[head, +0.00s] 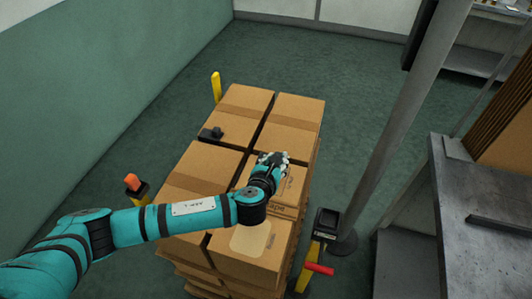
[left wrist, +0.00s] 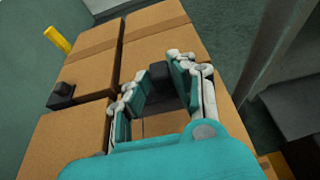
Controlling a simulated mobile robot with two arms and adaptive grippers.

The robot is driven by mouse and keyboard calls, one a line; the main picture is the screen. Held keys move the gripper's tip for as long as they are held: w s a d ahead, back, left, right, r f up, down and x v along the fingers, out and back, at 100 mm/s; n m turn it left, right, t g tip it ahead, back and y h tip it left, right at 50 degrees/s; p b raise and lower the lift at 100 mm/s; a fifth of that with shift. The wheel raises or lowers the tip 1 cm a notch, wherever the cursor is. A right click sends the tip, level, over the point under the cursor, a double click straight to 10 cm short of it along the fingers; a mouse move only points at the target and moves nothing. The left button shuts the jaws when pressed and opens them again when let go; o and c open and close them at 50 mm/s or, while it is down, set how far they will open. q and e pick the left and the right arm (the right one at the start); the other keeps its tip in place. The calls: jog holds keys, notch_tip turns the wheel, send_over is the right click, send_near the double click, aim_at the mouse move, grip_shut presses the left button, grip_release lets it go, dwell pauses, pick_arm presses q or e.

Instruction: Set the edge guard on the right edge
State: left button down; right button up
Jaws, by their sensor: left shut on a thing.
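My left gripper (head: 273,160) is over the right-hand row of cartons. In the left wrist view its fingers are shut on a dark edge guard (left wrist: 158,72), which shows between the fingertips above the carton top. In the head view the hand hides this guard, and I cannot tell whether it touches the cartons. Another dark edge guard (head: 211,133) sits on the left edge of the carton stack (head: 194,165). It also shows at the left in the left wrist view (left wrist: 61,95). My right gripper is in neither view.
A yellow post (head: 216,86) stands behind the stack's left side. An orange-topped post (head: 132,182) is at the left. A yellow and black device with a red handle (head: 318,268) stands close to the right side. A grey pole (head: 395,120) and a grey bench (head: 485,200) are further right.

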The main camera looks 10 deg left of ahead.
pick_arm(q)
jog(key=shift+s+d, duration=0.2)
jog(key=shift+s, duration=0.05)
jog(key=shift+w+a, duration=0.1)
jog(key=shift+w+a+f+p, duration=0.2)
jog(key=shift+w+a+f, duration=0.6)
jog(key=shift+w+a, duration=1)
jog(key=shift+w+a+f+p, duration=0.15)
jog(key=shift+w+a+f, duration=0.65)
jog(key=shift+w+a, duration=0.95)
jog(key=shift+w+a+f+p, duration=0.2)
jog(key=shift+w+a+f, duration=0.6)
jog(key=shift+w+a, duration=1)
jog(key=c, duration=1.4)
grip_release()
jog(key=shift+s+a, duration=0.2)
jog(key=shift+o, duration=1.2)
jog(key=shift+w+f, duration=0.1)
jog(key=shift+f, duration=0.1)
jog(key=shift+o, duration=0.2)
jog(key=shift+w+a, duration=0.1)
jog(key=shift+w, duration=0.15)
jog(key=shift+r, duration=0.1)
